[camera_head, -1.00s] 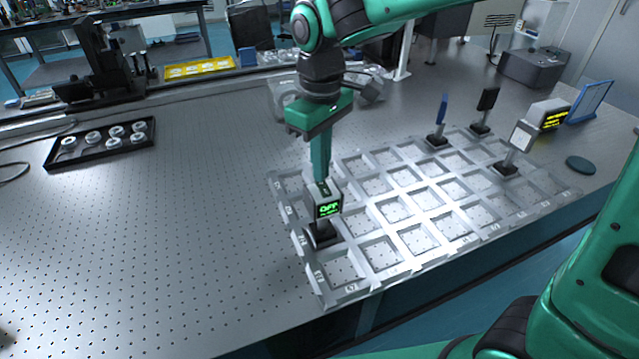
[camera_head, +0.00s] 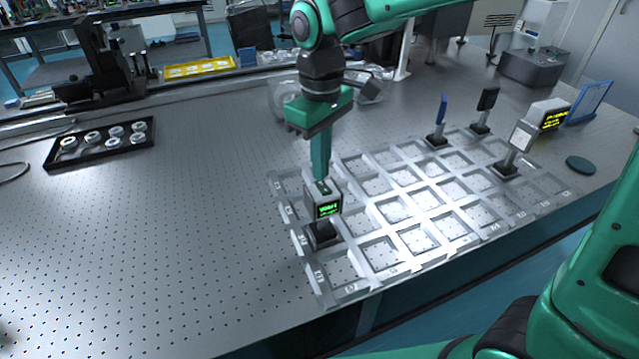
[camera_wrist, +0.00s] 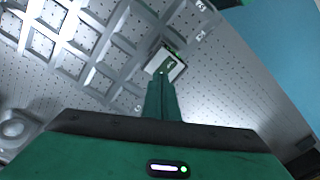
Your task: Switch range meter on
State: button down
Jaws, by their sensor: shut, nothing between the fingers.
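The range meter (camera_head: 325,207) is a small light box with a dark display on a black base. It stands upright in a cell near the left front corner of the metal grid tray (camera_head: 345,291). Its display shows green text that is too small to read surely. My gripper (camera_head: 320,177) is shut and points straight down, with its fingertips at the top of the meter. In the wrist view, the fingertips (camera_wrist: 162,75) are over the meter's top face (camera_wrist: 172,66). Whether they touch it, I cannot tell.
A blue plate on a post (camera_head: 441,112), a black one (camera_head: 487,102) and a white-faced mount (camera_head: 519,140) stand at the tray's far right. A yellow-text display box (camera_head: 548,114) is beyond them. A black tray of round parts (camera_head: 101,142) lies left.

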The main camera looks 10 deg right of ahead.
jog(key=shift+r, duration=2.9)
